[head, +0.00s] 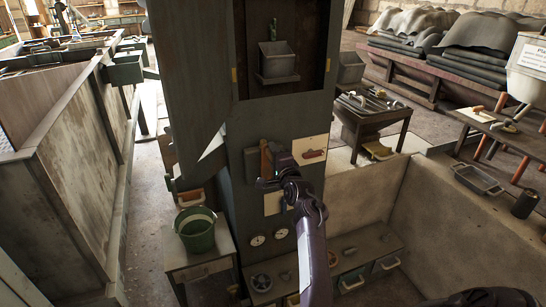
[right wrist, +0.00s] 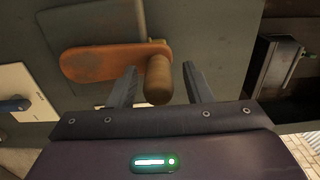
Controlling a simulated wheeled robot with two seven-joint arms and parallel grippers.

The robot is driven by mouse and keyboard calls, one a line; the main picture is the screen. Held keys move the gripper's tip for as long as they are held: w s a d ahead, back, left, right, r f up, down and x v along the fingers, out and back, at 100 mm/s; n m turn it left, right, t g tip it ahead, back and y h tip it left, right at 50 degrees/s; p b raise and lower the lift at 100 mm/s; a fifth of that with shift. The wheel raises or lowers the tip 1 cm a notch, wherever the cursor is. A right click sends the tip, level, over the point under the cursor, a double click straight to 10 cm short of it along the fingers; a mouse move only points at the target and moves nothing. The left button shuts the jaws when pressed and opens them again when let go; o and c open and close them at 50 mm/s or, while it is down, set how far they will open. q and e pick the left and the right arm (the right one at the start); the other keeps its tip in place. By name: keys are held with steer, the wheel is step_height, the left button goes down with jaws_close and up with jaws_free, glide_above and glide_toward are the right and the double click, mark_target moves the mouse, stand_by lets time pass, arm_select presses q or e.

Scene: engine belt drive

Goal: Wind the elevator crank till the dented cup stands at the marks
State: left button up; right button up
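A grey metal cup (head: 277,62) shows in the window of the tall elevator casing (head: 222,125). I cannot tell whether it is dented. A yellow mark (head: 234,75) is on the window's left edge and another (head: 327,65) on its right edge; the cup hangs between them, roughly level. The orange crank arm (right wrist: 110,62) lies across the casing in the right wrist view, with a wooden handle (right wrist: 159,80) at its right end. My right gripper (right wrist: 161,85) is open, with one finger on each side of the handle. My left gripper is out of view.
A green bucket (head: 196,230) stands on a cabinet left of the casing. A low shelf with drawers (head: 350,262) runs along the foot at right. Dials (head: 257,240) sit below the crank. A tool table (head: 375,108) stands behind at right.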

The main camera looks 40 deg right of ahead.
steer(key=shift+a, duration=0.1)
steer(key=shift+s+a+f, duration=0.15)
steer(key=shift+s, duration=0.25)
steer(key=v, duration=0.7)
